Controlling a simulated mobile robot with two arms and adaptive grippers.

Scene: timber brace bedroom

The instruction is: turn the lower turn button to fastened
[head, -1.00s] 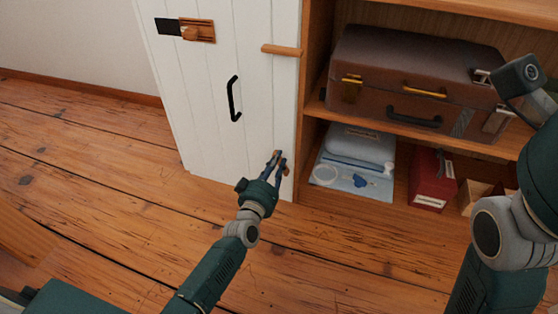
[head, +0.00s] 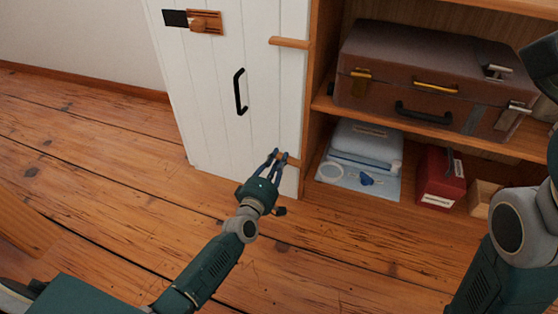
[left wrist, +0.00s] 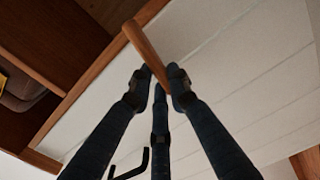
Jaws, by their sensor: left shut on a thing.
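The lower turn button (head: 292,160) is a small wooden bar low on the right edge of the white door (head: 205,95). My left gripper (head: 279,155) is shut on it, and the fingers hide part of it. Its free end points right, towards the cabinet's wooden upright. In the left wrist view the turn button (left wrist: 147,52) lies between my left fingertips (left wrist: 160,75), and its far end reaches over the wooden edge beside the door. My right gripper is not in view; only part of my right arm shows at the right.
The upper turn button (head: 289,43) lies about level across the door's edge. A black handle (head: 240,92) and a wooden latch (head: 205,22) are on the door. Right of it, open shelves hold a brown suitcase (head: 425,75) and a red box (head: 440,180). The floor in front is clear.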

